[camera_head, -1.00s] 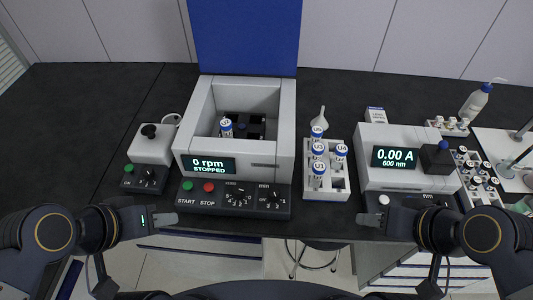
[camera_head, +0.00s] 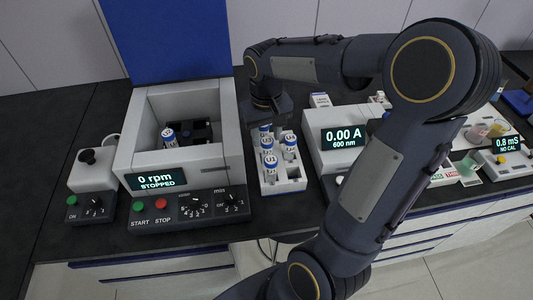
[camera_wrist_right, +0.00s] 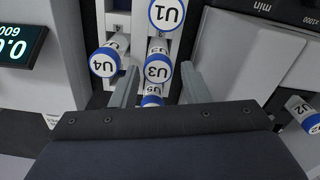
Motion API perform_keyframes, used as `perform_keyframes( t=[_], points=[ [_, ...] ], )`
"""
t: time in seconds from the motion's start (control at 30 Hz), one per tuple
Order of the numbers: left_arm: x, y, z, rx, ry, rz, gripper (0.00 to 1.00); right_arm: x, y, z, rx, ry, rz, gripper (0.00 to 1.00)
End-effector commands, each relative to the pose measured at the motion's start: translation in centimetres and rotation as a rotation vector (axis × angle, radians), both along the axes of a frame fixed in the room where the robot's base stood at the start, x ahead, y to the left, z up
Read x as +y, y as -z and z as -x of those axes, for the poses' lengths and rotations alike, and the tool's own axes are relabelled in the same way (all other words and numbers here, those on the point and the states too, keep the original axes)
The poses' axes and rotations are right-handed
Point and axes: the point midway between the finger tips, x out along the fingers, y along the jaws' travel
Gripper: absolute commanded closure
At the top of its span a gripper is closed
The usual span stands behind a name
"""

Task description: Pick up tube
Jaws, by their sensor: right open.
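White tubes with blue-ringed caps stand in a white rack (camera_head: 291,187): U1 (camera_head: 270,163), U3 (camera_head: 267,146), U4 (camera_head: 290,144) and another behind them (camera_head: 265,130). Tube U2 (camera_head: 168,136) stands in the open centrifuge. My right gripper (camera_head: 268,116) is over the back of the rack, pointing down. In the right wrist view its open fingers (camera_wrist_right: 160,88) stand either side of U3 (camera_wrist_right: 157,66) and a partly hidden tube (camera_wrist_right: 151,99). U4 (camera_wrist_right: 106,60) is outside the left finger. I cannot tell whether a finger touches a tube. My left gripper is out of view.
The centrifuge (camera_head: 185,180), lid raised, reads 0 rpm STOPPED, left of the rack. The photometer (camera_head: 342,137) stands close to the rack's right. My right arm hides much of the right bench.

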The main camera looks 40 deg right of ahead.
Motion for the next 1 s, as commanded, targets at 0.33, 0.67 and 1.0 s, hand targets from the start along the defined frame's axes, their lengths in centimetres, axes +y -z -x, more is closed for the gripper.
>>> perform_keyframes(
  t=[0.33,0.67,1.0],
  points=[
    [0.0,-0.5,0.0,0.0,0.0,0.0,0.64,-0.4,4.6,-0.4,0.003,0.0,-0.001,0.59],
    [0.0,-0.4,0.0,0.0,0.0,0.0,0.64,-0.4,4.9,-0.4,0.0,-0.001,-0.001,0.65],
    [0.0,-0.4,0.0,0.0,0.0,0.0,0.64,-0.4,4.9,-0.4,-0.001,-0.001,-0.002,0.92]
  ],
)
